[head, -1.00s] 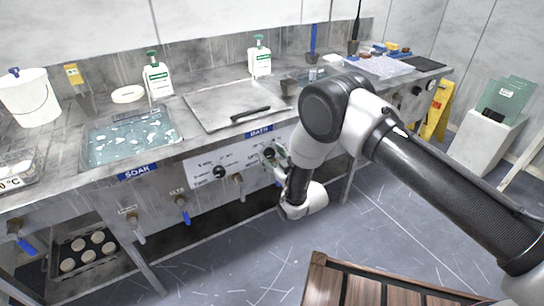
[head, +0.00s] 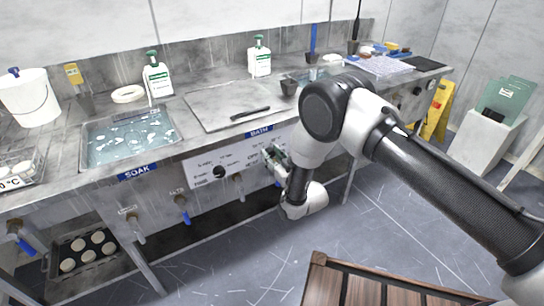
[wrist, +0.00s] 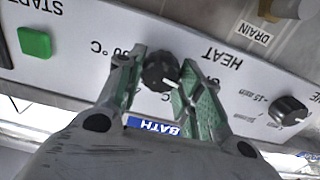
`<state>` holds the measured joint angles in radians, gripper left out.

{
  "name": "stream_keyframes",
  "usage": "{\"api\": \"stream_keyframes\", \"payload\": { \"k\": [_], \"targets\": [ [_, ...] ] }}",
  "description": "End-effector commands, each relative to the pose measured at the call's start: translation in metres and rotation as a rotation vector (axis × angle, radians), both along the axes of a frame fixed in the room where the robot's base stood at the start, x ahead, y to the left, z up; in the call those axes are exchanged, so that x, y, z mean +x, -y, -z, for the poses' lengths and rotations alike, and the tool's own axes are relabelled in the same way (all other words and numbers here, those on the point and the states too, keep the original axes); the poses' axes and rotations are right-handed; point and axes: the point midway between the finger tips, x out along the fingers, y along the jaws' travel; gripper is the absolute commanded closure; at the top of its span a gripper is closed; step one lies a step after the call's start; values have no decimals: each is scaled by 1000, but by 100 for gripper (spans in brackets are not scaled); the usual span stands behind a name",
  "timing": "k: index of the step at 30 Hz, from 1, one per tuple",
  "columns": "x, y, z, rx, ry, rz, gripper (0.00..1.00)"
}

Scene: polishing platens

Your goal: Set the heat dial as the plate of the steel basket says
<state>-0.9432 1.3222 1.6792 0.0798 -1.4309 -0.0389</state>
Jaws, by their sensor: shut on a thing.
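The heat dial (wrist: 158,72) is a black knob with a white mark, on the white panel lettered HEAT, seen upside down in the wrist view. My gripper (wrist: 160,78) has one finger on each side of it and is shut on it. In the head view my gripper (head: 275,157) is at the panel under the BATH label, and the dial is hidden there. The steel basket (head: 38,160) stands at the left edge of the head view. Its plate (head: 10,183) is cut off by the frame; only "0 °C" shows.
A smaller timer knob (wrist: 288,110) and a green start button (wrist: 34,42) flank the dial. Another black knob (head: 219,172) is on the panel left of my gripper. Taps with blue handles (head: 182,202) stick out below the counter. A wooden slatted platform (head: 350,290) lies in front.

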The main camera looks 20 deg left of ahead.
Motion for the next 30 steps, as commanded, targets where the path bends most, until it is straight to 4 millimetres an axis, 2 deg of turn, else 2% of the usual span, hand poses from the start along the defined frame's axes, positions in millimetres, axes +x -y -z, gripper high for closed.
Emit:
{"api": "stream_keyframes", "payload": {
  "k": [18, 30],
  "targets": [
    [2, 2, 0, 364, -427, 0, 88],
    [3, 2, 1, 516, -602, 1, 88]
  ]
}}
